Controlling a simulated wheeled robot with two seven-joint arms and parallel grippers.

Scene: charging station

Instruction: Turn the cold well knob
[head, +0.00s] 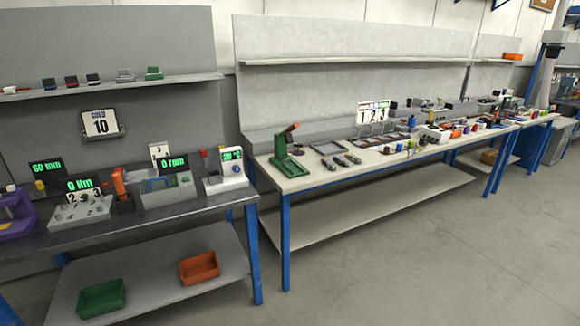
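A wall sign reading what looks like "COLD" over "10" (101,124) hangs above the left bench. At the right end of that bench stands a small white device (227,182) with a green-lit display that seems to read 20 °C (232,155). A red-topped part stands at its left side. Any knob on it is too small to make out, and I cannot tell which thing is the cold well. Neither of my grippers is in view.
The left bench (130,219) also holds a grey box (168,192), a numbered block (81,210) and a purple device (15,215). Green (102,298) and orange (199,268) bins sit on its lower shelf. A long cluttered bench (330,176) stands to the right. The floor in front is clear.

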